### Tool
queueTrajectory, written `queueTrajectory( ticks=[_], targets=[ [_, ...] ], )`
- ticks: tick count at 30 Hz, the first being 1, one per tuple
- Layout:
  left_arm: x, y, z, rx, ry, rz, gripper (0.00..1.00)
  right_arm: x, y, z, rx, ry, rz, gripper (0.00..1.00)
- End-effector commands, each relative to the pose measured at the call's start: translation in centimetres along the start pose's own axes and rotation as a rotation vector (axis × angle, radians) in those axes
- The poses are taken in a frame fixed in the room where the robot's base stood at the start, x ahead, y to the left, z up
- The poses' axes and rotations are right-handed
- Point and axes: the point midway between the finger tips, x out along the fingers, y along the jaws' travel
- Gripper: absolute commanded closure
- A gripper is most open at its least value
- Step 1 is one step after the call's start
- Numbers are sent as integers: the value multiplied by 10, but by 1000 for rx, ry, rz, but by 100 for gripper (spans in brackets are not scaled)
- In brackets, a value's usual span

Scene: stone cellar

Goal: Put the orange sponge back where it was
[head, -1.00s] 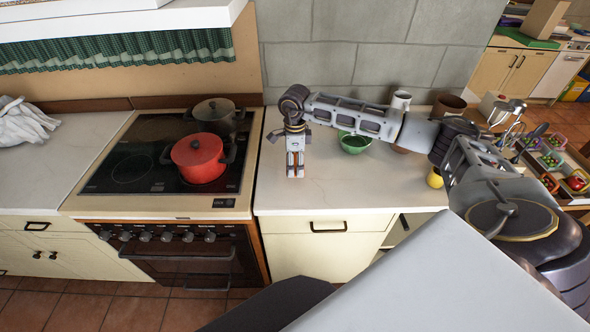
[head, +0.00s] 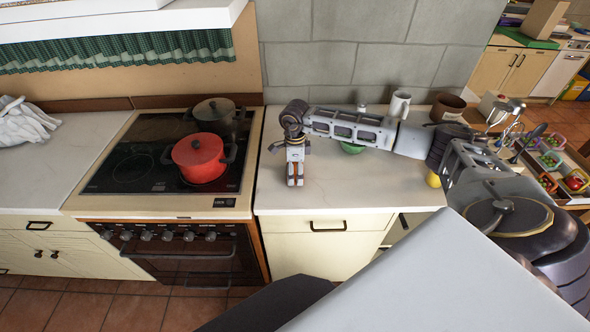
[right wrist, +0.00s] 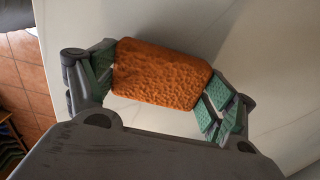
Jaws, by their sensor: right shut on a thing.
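The orange sponge (right wrist: 160,75) is between the green-padded fingers of my right gripper (right wrist: 161,92) in the right wrist view, and the gripper is shut on it. In the head view my right gripper (head: 295,173) points down over the front left part of the white counter (head: 345,185), right of the stove. Only a little orange shows between the fingers there. I cannot tell whether the sponge touches the counter or hangs just above it. My left gripper is not in view.
A red pot (head: 198,158) and a dark pot (head: 215,110) stand on the stove (head: 130,180). Behind my right arm are a green bowl (head: 352,148), a white mug (head: 400,103), a brown pot (head: 448,107) and a yellow object (head: 433,180). The counter's front middle is clear.

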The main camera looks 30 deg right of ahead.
Motion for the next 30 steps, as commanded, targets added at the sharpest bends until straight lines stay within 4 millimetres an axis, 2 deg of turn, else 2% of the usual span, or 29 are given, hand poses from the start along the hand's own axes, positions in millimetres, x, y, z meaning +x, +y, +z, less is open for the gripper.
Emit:
queueTrajectory(
  ticks=[10,11,15,30],
  targets=[
    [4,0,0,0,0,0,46,3,0,0,0,0,0,38],
    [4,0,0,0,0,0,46,4,0,0,0,1,0,15],
    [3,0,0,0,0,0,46,3,0,0,0,1,0,0],
    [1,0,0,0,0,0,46,1,0,0,0,1,0,0]
  ],
)
